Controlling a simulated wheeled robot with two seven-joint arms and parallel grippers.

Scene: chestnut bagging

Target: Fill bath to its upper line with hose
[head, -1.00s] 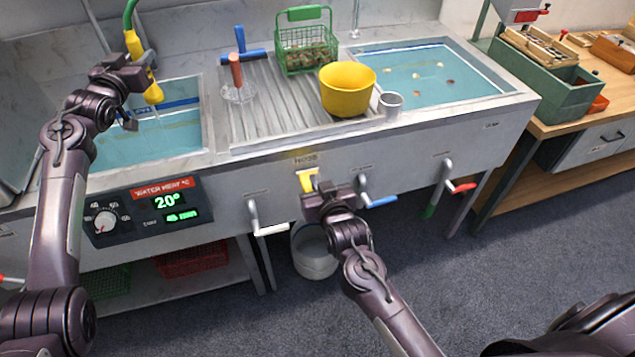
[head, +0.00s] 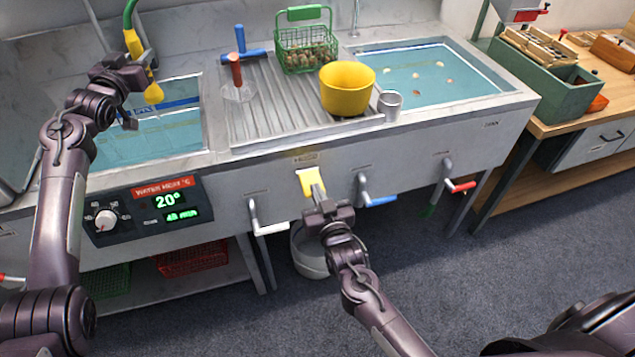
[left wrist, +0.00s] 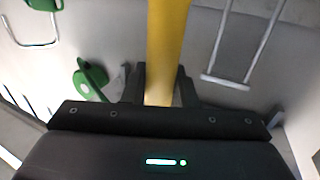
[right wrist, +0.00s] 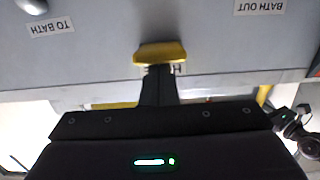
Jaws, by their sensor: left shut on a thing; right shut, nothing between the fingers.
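The left basin (head: 120,150) holds blue-green water, with a dark blue marked band (head: 180,104) on its far wall above the water. My left gripper (head: 140,78) is shut on the yellow hose nozzle (head: 154,94), whose tip points down over this basin. The nozzle also runs between the fingers in the left wrist view (left wrist: 166,45). I cannot make out any water stream. The yellow hose lever (head: 308,180) is on the sink front. My right gripper (head: 318,197) is shut and empty at the lever; the right wrist view shows its fingertips just against or under the yellow lever (right wrist: 160,52).
Other levers are beside it: white (head: 268,229), blue (head: 380,201) and red (head: 461,187). A heater panel (head: 150,210) reads 20°. A yellow bowl (head: 347,90), a grey cup (head: 390,104) and a green basket (head: 305,50) stand on top. A grey bucket (head: 310,255) is below.

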